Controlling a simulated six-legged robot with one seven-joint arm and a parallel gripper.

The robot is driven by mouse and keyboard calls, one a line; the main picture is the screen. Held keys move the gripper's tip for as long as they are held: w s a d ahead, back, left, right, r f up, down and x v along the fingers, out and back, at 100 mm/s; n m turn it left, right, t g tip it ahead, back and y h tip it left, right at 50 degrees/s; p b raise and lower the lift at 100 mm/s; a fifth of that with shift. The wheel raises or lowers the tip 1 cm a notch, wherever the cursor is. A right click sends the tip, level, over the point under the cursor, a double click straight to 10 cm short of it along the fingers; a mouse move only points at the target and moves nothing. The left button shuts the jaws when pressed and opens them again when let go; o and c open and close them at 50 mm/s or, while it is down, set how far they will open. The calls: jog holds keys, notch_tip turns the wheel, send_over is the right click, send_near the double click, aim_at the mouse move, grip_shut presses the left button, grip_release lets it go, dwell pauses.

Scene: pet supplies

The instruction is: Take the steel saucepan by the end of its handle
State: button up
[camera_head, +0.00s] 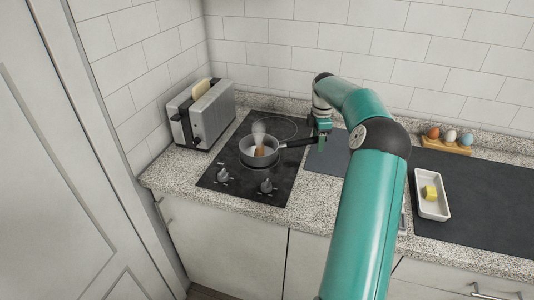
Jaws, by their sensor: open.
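The steel saucepan (259,159) stands on the black cooktop (231,179), with steam rising from it and a brown egg-like thing (260,150) inside. Its dark handle (297,142) points right, towards my gripper (318,137). My gripper is at the handle's far end and open. The fingers are small and partly hidden by my teal arm, so I cannot tell whether the handle end lies between them or whether they touch it.
A steel toaster (206,116) with bread stands left of the cooktop. To the right are an egg holder (442,144) with several eggs, a white dish (431,205) with a yellow piece, and a dark mat (479,200). A tiled wall closes the back.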

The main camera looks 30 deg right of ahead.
jog(key=shift+f, duration=0.15)
jog(key=shift+c, duration=0.4)
grip_shut()
